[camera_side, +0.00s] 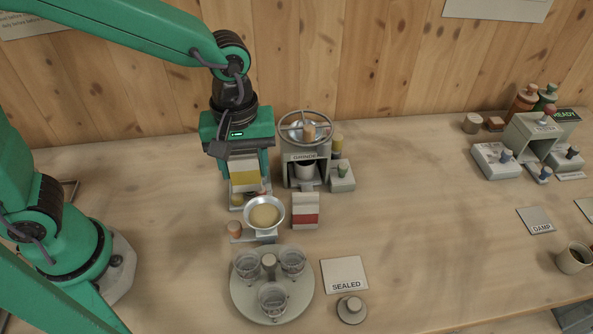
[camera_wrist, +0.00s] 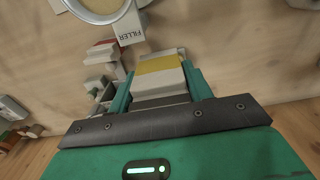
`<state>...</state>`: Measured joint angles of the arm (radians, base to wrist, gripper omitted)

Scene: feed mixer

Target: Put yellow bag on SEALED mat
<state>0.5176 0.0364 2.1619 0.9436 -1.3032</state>
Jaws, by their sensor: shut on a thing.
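My gripper (camera_side: 246,163) is shut on the yellow bag (camera_side: 244,173), a pale bag with a broad yellow band. It is held behind the metal bowl and left of the grinder. In the wrist view the yellow bag (camera_wrist: 160,66) sits between the two green fingers of my gripper (camera_wrist: 160,84). I cannot tell from the side view whether the bag's lower end touches what is under it. The SEALED mat (camera_side: 344,268), a white square, lies bare at the front, right of the turntable. It does not show in the wrist view.
A metal bowl (camera_side: 264,214) and a red-banded bag (camera_side: 305,213) stand between my gripper and the mat. A turntable (camera_side: 245,301) bears three glass jars. The grinder (camera_side: 306,157) stands close right of my gripper. A round knobbed piece (camera_side: 351,309) lies in front of the mat.

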